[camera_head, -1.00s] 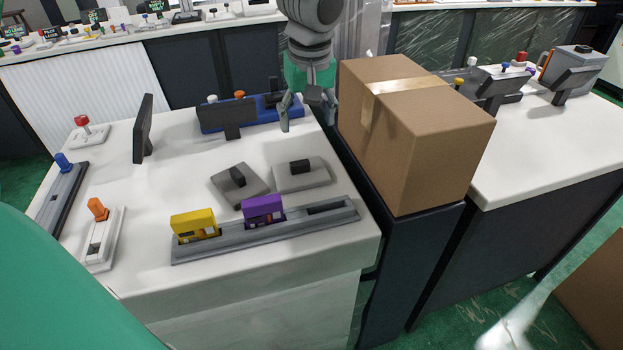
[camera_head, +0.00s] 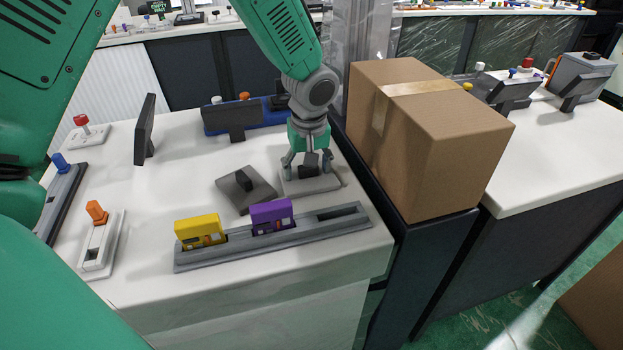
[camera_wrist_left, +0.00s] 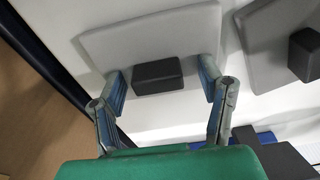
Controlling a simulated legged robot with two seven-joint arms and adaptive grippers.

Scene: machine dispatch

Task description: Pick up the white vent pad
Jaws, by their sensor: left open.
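The white vent pad looks pale grey-white (camera_head: 322,186), a flat plate with a black block handle (camera_head: 309,171), lying on the white table. My left gripper (camera_head: 308,164) points down over it, open, with its fingers on either side of the handle. In the left wrist view the pad (camera_wrist_left: 190,35) lies under the fingertips, and the black handle (camera_wrist_left: 157,76) sits between the open fingers (camera_wrist_left: 161,82) with gaps at both sides. Whether the fingers touch the plate I cannot tell. My right gripper is not in view.
A darker grey pad (camera_head: 234,192) with a black handle lies just left. A grey rail (camera_head: 300,234) with yellow (camera_head: 200,229) and purple (camera_head: 271,214) modules is in front. A cardboard box (camera_head: 440,135) stands right. A dark screen (camera_head: 230,119) is behind.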

